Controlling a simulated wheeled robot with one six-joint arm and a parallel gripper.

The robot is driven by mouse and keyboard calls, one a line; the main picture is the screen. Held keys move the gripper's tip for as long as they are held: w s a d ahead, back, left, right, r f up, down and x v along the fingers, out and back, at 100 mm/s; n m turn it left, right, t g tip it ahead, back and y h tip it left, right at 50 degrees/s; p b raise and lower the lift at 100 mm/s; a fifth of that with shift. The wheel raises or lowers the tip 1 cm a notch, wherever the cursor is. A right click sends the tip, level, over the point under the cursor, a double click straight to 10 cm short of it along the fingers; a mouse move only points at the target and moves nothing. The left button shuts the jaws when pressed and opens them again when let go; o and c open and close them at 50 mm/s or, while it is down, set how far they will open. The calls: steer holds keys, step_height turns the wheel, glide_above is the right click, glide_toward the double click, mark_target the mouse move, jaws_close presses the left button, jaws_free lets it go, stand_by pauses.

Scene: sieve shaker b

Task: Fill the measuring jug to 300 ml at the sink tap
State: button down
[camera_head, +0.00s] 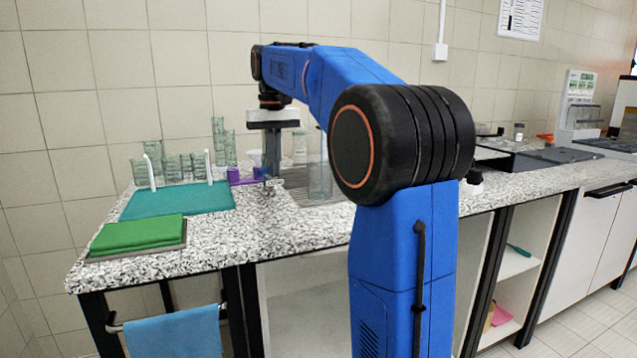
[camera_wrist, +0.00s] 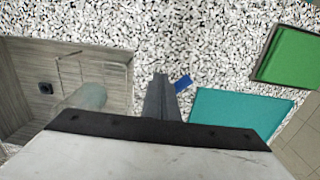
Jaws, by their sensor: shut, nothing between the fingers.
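A clear, tall vessel (camera_head: 318,168) that looks like the measuring jug stands at the sink (camera_head: 297,186), partly behind my arm in the head view. In the wrist view the clear vessel (camera_wrist: 86,98) is over the right part of the sink basin (camera_wrist: 35,65), partly hidden by my gripper body. Its scale and any water level cannot be read. My gripper (camera_head: 272,182) is shut and empty, pointing down left of the sink. Its fingers also show in the wrist view (camera_wrist: 162,90), right of the vessel. I cannot make out the tap clearly.
A teal mat (camera_head: 180,203) with two white uprights and a green cloth (camera_head: 140,232) on a tray lie left on the speckled counter. Several glasses (camera_head: 185,166) stand behind. A small blue object (camera_wrist: 182,83) is close to the fingers. Counter is clear in front.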

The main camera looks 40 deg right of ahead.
stand_by(0.3)
steer(key=shift+r, duration=2.25)
steer(key=w+a+f, duration=0.3)
steer(key=w+f, duration=0.1)
steer(key=w, duration=0.2)
steer(key=shift+f, duration=0.25)
steer(key=shift+s+d, duration=0.2)
steer(key=shift+s, duration=0.3)
steer(key=shift+s, duration=0.15)
